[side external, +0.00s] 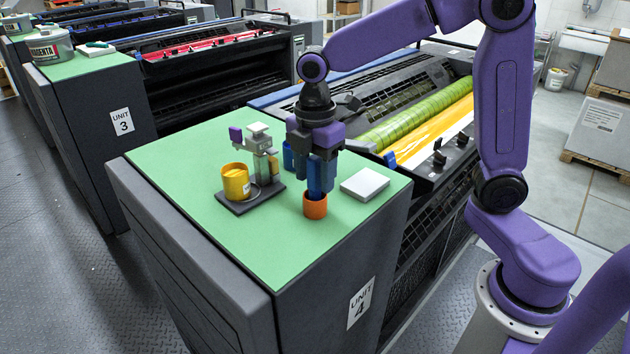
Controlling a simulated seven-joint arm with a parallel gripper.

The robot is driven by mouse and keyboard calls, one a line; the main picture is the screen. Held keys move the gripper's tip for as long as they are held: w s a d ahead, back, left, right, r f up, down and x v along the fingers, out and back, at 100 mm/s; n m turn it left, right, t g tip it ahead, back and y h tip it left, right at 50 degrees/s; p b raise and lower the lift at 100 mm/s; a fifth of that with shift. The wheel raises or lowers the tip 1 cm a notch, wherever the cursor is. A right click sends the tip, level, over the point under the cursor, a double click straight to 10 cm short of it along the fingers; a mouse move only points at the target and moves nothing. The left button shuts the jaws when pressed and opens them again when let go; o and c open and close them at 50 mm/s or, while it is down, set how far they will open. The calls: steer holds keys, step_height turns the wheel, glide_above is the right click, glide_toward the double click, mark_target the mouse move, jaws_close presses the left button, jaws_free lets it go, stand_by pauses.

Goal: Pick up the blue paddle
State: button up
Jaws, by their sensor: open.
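My gripper (316,162) points down over the green-topped cabinet, directly above a small orange cup (315,207). A blue upright piece (314,180) stands between the gripper's dark body and the cup, its lower end at the cup's mouth. It looks like the blue paddle, but blue parts overlap here and I cannot tell paddle from fingers with certainty. Another blue piece (288,155) shows just left of and behind the gripper. My gripper is open; whether a finger touches the paddle is hidden.
A white square block (364,184) lies close on the right. The green top (180,160) is clear at left and front.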

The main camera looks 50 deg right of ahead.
steer(key=shift+f, duration=0.85)
steer(key=shift+c, duration=0.3)
jaws_close()
steer(key=shift+r, duration=0.1)
